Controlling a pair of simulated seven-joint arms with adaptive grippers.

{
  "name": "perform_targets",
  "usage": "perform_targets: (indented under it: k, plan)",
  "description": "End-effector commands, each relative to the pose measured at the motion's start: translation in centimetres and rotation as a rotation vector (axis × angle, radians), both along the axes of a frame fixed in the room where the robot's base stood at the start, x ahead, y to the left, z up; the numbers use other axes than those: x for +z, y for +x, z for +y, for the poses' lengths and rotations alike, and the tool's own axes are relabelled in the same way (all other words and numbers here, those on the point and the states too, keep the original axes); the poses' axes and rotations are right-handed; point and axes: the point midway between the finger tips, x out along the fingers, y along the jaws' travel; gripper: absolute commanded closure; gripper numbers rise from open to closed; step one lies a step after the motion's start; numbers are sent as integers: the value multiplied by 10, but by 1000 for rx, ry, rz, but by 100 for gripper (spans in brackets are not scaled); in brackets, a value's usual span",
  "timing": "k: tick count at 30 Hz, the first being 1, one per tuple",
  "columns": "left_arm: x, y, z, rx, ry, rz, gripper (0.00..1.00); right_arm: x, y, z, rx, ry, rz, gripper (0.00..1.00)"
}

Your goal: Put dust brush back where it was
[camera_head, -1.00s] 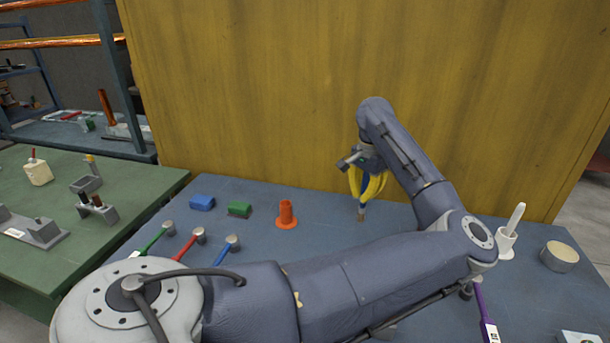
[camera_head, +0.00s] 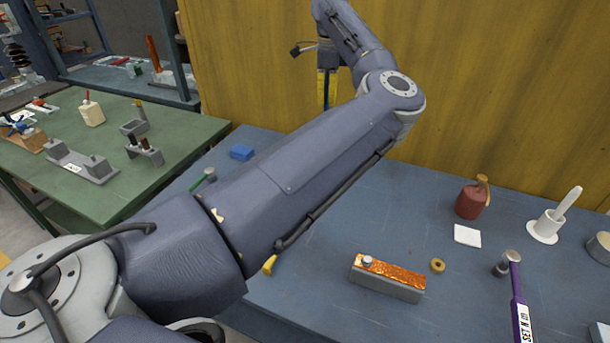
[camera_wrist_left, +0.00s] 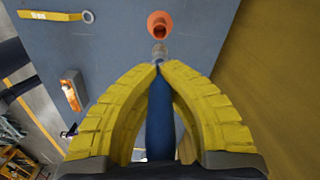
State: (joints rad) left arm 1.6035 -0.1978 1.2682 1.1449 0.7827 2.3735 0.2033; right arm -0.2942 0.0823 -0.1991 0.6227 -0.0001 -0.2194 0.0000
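My left gripper (camera_wrist_left: 158,66) is shut on the dust brush, whose blue handle (camera_wrist_left: 160,120) lies between the yellow fingers in the left wrist view. The brush's pale end (camera_wrist_left: 159,49) points toward the open mouth of an orange cup-shaped holder (camera_wrist_left: 160,25). The end overlaps the holder's near side in the picture; I cannot tell whether they touch. In the head view, my left gripper (camera_head: 325,104) is against the yellow wall, with part of the blue handle (camera_head: 327,88) showing upright. My forearm hides the brush's lower end and the holder there. My right gripper is not in view.
The yellow wall (camera_head: 480,90) rises behind. A green table (camera_head: 90,190) is left.

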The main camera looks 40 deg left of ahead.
Motion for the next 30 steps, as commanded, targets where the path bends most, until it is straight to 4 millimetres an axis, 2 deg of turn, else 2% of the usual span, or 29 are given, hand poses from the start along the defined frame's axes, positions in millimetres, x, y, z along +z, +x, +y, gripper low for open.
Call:
perform_targets:
  k: [5,8,21,27,30]
  plan:
    - [-4,-1,1,-64,0,1,100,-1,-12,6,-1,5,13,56]
    - [-16,-1,1,-77,0,2,100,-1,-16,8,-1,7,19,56]
    - [-112,-2,1,-77,0,3,100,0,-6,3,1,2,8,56]
    - [-144,-1,2,-78,1,1,100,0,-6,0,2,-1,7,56]
    - [-152,-1,1,-76,0,0,100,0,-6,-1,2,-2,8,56]
